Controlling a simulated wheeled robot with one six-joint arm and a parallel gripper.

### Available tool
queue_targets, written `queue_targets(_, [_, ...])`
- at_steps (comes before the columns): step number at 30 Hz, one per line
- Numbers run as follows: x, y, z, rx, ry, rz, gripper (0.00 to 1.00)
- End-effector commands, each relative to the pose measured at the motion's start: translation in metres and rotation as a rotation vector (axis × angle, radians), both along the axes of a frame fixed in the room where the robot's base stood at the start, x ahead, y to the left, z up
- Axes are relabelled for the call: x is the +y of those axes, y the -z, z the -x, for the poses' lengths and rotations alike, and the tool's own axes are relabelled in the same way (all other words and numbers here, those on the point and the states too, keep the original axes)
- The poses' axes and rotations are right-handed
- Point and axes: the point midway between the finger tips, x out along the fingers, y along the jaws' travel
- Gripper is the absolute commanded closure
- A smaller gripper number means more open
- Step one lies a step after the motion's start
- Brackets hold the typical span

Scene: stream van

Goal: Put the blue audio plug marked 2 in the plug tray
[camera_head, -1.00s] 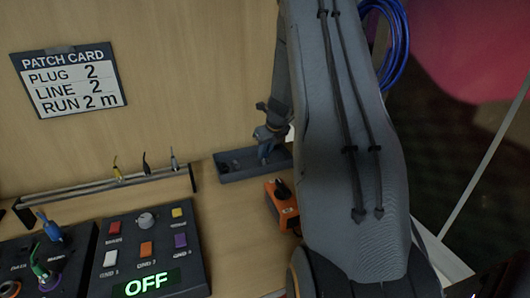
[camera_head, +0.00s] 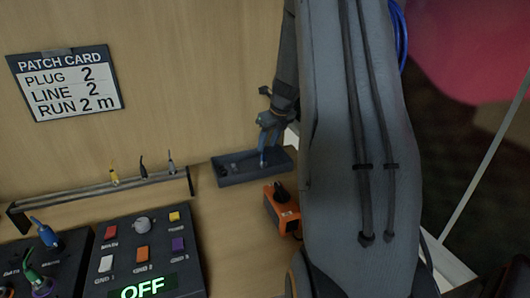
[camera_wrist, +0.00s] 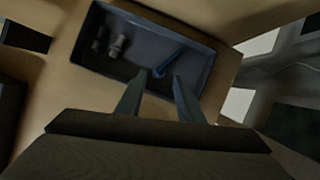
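Two small dark and grey pieces (camera_wrist: 117,46) lie at the tray's left end. An orange box (camera_head: 282,211) with a black knob stands close in front of the tray. A rail (camera_head: 100,190) holds several thin plugs. A button panel (camera_head: 145,245) reads OFF.

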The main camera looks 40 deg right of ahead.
Motion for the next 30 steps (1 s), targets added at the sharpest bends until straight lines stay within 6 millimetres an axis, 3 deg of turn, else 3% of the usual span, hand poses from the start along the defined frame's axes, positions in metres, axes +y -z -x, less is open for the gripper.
queue_targets(4, [-0.001,-0.022,0.009,-0.002,0.002,0.001,0.66])
queue_targets(10, [0.0,-0.036,0.016,0.001,-0.003,0.001,0.66])
queue_targets(14, [0.021,-0.038,0.02,0.016,-0.119,0.039,0.66])
queue_targets(20, [0.107,-0.033,0.046,0.072,-0.692,0.216,0.66])
queue_targets(24, [0.171,-0.027,0.079,0.103,-1.202,0.358,0.66])
queue_targets(30, [0.247,-0.019,0.14,0.106,-1.941,0.534,0.66])
